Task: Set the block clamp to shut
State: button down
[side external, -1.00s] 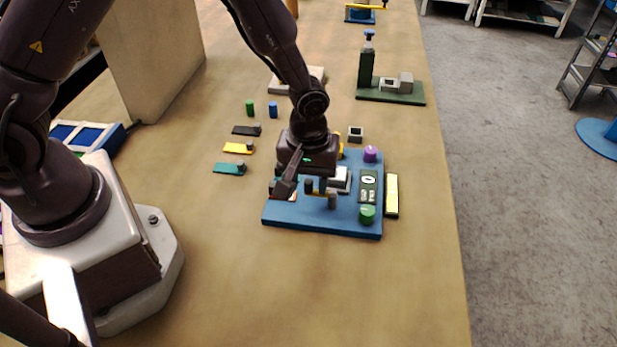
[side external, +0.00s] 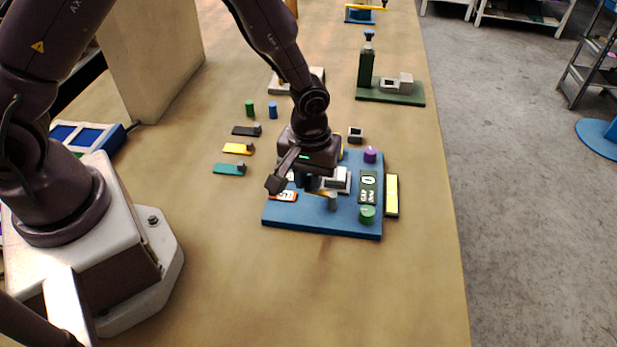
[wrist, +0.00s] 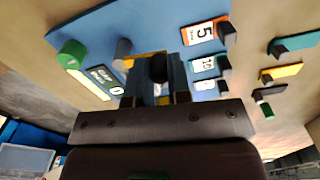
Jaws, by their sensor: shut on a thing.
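The blue board (side external: 290,217) carries the block clamp, with a pale grey block (side external: 339,179) and a grey post (side external: 332,202). My gripper (side external: 312,186) is low over the board, left of the block. In the wrist view my gripper's fingers (wrist: 155,98) are shut on a dark round knob (wrist: 158,68), which seems to be the clamp's handle. A yellow bar (wrist: 146,55) shows just beyond the knob, near the grey post (wrist: 123,49). My gripper hides most of the handle in the side view, so the lever's exact angle cannot be told.
The board also has a green knob (side external: 367,214), a purple knob (side external: 370,155), a dark display panel (side external: 368,188) and number tags (side external: 284,196). Teal (side external: 229,169), yellow and black pieces lie to the left. A green stand (side external: 390,92) is behind. Table in front is clear.

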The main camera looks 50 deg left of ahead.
aim_at(336, 180)
jog(key=m, duration=0.1)
jog(key=w+m, duration=0.1)
jog(key=m, duration=0.2)
jog(key=shift+w+a+m, duration=0.3)
jog(key=shift+a, duration=0.1)
jog(key=m, duration=0.1)
jog(key=w+m, duration=0.1)
jog(key=m, duration=0.2)
jog(key=shift+w+m, duration=0.3)
jog(key=shift+w, duration=0.05)
jog(key=m, duration=0.1)
jog(key=w+m, duration=0.1)
jog(key=m, duration=0.2)
jog(key=shift+w+d, duration=0.25)
jog(key=shift+w, duration=0.05)
jog(key=shift+w+d+m, duration=0.2)
jog(key=shift+w+m, duration=0.05)
jog(key=shift+m, duration=0.5)
jog(key=shift+w+d+m, duration=0.15)
jog(key=shift+w+m, duration=0.05)
jog(key=shift+m, duration=0.55)
jog(key=shift+r, duration=0.1)
jog(key=c, duration=1.1)
grip_release()
jog(key=shift+o, duration=0.2)
